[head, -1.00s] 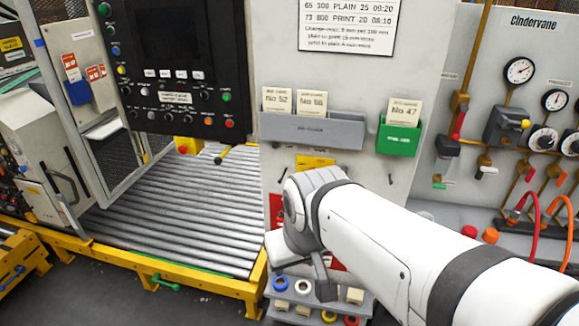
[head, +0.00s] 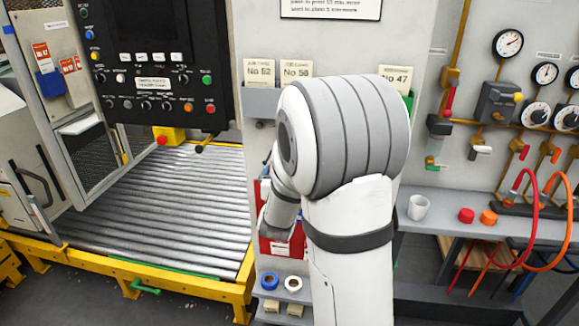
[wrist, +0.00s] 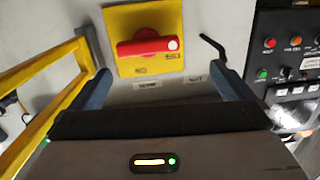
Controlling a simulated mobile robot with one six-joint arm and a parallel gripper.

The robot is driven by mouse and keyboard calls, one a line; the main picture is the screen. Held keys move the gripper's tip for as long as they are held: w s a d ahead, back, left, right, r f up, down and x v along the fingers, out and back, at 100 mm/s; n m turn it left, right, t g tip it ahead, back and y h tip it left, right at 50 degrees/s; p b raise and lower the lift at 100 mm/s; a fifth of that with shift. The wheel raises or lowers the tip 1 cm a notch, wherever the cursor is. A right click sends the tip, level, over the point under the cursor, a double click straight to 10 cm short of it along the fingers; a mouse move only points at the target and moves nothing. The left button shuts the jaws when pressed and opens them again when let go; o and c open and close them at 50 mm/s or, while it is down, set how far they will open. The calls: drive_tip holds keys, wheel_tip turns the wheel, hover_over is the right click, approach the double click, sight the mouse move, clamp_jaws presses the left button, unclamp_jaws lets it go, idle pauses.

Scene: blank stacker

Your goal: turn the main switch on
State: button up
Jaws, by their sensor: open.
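The main switch (wrist: 147,46) is a red handle on a yellow plate (wrist: 132,22) in the wrist view. The handle lies level across the plate, with a pale dot at its right end. Small lettering below it is hard to read and seems upside down. My gripper (wrist: 163,88) is open and empty, its two blue-grey fingers apart on either side below the plate. The handle is ahead of the fingers and does not appear to be touched. In the head view my arm hides the switch and the fingers.
A bent black hook (wrist: 212,45) sticks out right of the plate, near the right finger. A yellow rail (wrist: 40,68) runs at left. A black control panel (head: 150,60) hangs over the roller conveyor (head: 150,205). A shelf with a white cup (head: 418,207) stands at right.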

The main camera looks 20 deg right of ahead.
drive_tip(key=w+d+h+p, duration=0.1)
drive_tip(key=w+d, duration=0.4)
drive_tip(key=w, duration=0.1)
drive_tip(key=shift+w+d+f+m, duration=0.2)
drive_tip(key=shift+d+f+m, duration=0.1)
drive_tip(key=shift+c, duration=0.2)
drive_tip(key=c, duration=0.8)
drive_tip(key=shift+o, duration=0.2)
drive_tip(key=shift+a, duration=0.1)
